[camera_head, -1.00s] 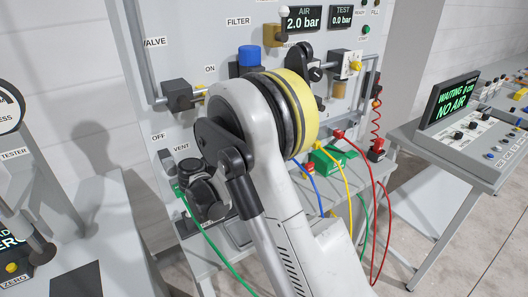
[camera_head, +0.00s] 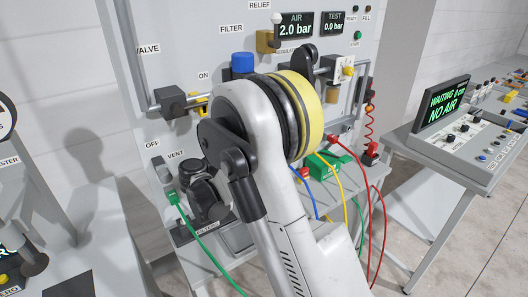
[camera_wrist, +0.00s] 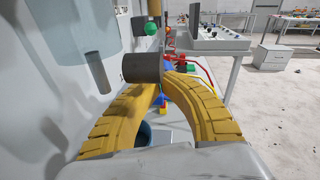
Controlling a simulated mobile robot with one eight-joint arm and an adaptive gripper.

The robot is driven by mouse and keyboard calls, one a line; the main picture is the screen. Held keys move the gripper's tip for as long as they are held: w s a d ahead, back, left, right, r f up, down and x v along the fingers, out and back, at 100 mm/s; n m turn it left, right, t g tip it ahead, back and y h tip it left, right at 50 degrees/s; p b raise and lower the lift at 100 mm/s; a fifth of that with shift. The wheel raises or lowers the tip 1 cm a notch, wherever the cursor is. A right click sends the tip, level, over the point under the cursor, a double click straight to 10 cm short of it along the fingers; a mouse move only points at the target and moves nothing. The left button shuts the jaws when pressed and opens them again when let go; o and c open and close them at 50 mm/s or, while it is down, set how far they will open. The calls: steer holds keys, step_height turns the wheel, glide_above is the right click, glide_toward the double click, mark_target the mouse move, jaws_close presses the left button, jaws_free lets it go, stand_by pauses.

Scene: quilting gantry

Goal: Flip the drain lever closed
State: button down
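In the wrist view, my gripper (camera_wrist: 163,84) has two yellow ribbed fingers that arch together, their tips meeting or nearly so. A dark cylindrical piece (camera_wrist: 143,67) overlaps the left fingertip. I cannot tell whether it is the drain lever's end or whether it touches the fingers. A pale translucent bowl (camera_wrist: 88,25) with a grey stub (camera_wrist: 97,72) below it hangs at upper left, apart from the fingers. In the head view my arm hides my gripper and the area below the FILTER label (camera_head: 231,29). No drain lever is clearly identifiable there.
The upright panel (camera_head: 180,60) carries pipes, a blue cap (camera_head: 242,63) and a dark valve block (camera_head: 171,102). Green, blue, yellow and red hoses hang around a green box (camera_head: 323,172). A console (camera_head: 470,140) stands at right. Open floor lies beyond the bench in the wrist view.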

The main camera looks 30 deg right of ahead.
steer(key=shift+d+r, duration=0.4)
steer(key=shift+r, duration=0.05)
stand_by(0.4)
steer(key=v, duration=1.2)
stand_by(0.4)
